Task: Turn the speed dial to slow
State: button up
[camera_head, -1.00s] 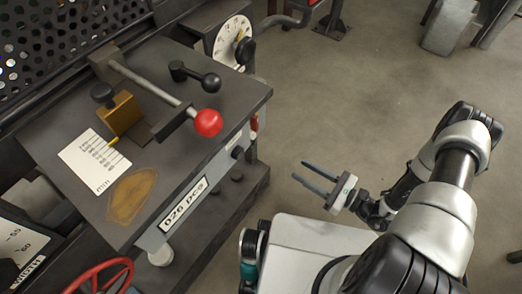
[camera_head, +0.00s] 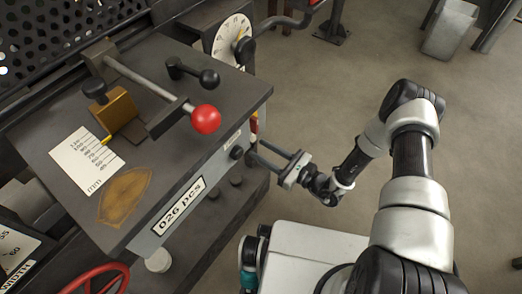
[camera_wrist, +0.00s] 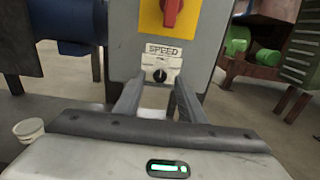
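The speed dial (camera_wrist: 160,75) is a small black knob on a pale plate under the label SPEED, seen in the wrist view on a grey panel. A light mark on the knob points roughly upward; the plate's small markings are too small to read. My gripper (camera_wrist: 157,92) is open and empty, with its two fingers on either side of the dial in the picture, apparently short of it. In the head view my gripper (camera_head: 258,152) points left at the bench's right side. I cannot make out the dial there.
A red switch on a yellow plate (camera_wrist: 172,14) sits just above the dial. In the head view, the bench (camera_head: 170,75) carries a red-balled lever (camera_head: 206,119); a round white gauge (camera_head: 232,38) stands behind.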

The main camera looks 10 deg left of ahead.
jog(key=shift+w+a, duration=0.15)
jog(key=shift+a, duration=0.3)
jog(key=shift+c, duration=0.2)
grip_shut()
jog(key=shift+n, duration=0.3)
jog(key=n+p, duration=0.1)
jog(key=n, duration=0.4)
jog(key=shift+d, duration=0.1)
jog(key=n+p, duration=0.1)
jog(key=n, duration=0.5)
jog(key=shift+p, duration=0.3)
jog(key=shift+n, duration=0.3)
